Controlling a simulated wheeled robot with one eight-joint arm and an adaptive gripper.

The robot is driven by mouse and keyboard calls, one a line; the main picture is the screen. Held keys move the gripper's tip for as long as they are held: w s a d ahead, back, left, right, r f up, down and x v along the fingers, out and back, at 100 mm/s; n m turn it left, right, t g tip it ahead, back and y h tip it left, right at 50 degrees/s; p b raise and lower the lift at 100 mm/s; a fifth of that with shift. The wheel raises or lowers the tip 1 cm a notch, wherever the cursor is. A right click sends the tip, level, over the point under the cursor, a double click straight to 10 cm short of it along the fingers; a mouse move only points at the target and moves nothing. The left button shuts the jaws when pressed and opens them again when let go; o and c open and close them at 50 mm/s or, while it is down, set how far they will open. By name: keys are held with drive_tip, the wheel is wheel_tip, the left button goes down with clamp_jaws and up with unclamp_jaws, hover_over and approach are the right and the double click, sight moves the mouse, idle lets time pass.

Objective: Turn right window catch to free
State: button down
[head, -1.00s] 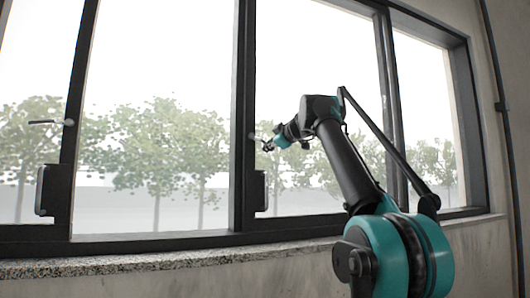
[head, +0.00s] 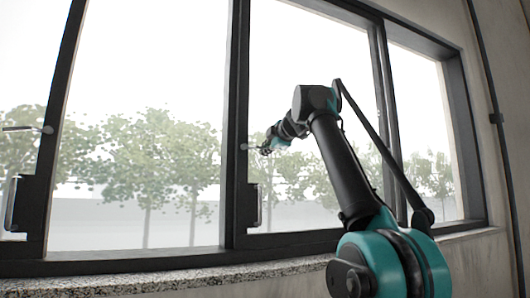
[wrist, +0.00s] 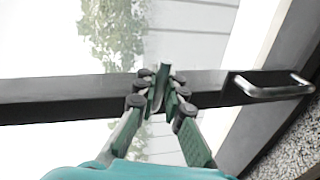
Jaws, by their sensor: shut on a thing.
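The right window catch (head: 244,147) is a small pale lever on the dark middle upright of the window frame. Its lever reaches right toward my gripper (head: 265,148), which is beside the upright. In the wrist view my gripper (wrist: 158,96) has its fingers drawn together in front of the dark frame bar, shut on the catch's thin lever (wrist: 162,72). The fingers hide much of the lever and its pivot. The left catch (head: 25,128) lies about level at the left edge of the head view, away from my gripper.
A dark pull handle (head: 249,206) is on the middle upright below the catch, and the wrist view shows a metal pull handle (wrist: 270,90) right of my fingers. Another handle (head: 20,204) is at the left. A speckled stone sill (head: 130,283) runs below the window.

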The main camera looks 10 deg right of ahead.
drive_tip(key=c, duration=1.6)
unclamp_jaws()
drive_tip(key=shift+s, duration=0.15)
drive_tip(key=v, duration=1.1)
drive_tip(key=shift+s+d, duration=0.15)
drive_tip(key=shift+s, duration=0.25)
drive_tip(key=shift+r, duration=0.1)
